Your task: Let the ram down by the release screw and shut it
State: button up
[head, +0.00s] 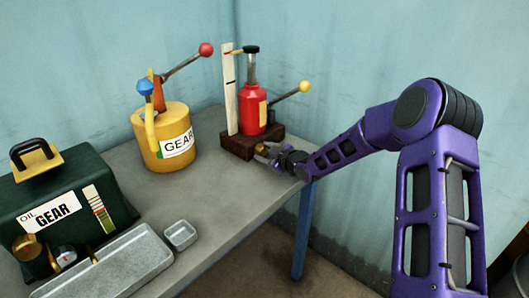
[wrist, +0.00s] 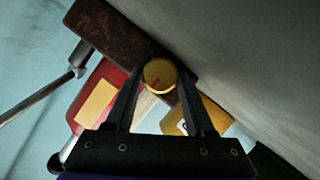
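The red jack (head: 252,109) stands upright on a brown base block (head: 237,146) at the table's far right. Its grey ram (head: 252,68) stands well out of the body, with a black cap (head: 250,49) on top. A white upright scale (head: 230,95) stands beside it, with a red mark near its top. The brass release screw (wrist: 159,75) has a round knob with a small red mark. My gripper (wrist: 161,80) has a finger against each side of the knob and looks shut on it. In the head view my gripper (head: 269,152) is low at the front of the base.
The jack's lever (head: 284,97) with a yellow knob sticks out right. A yellow gear oil can (head: 163,138) with a red-knobbed lever stands to the left. A green oil box (head: 65,210), a grey tray (head: 125,265) and a small dish (head: 180,234) are nearer. The table's right edge is close.

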grip_shut()
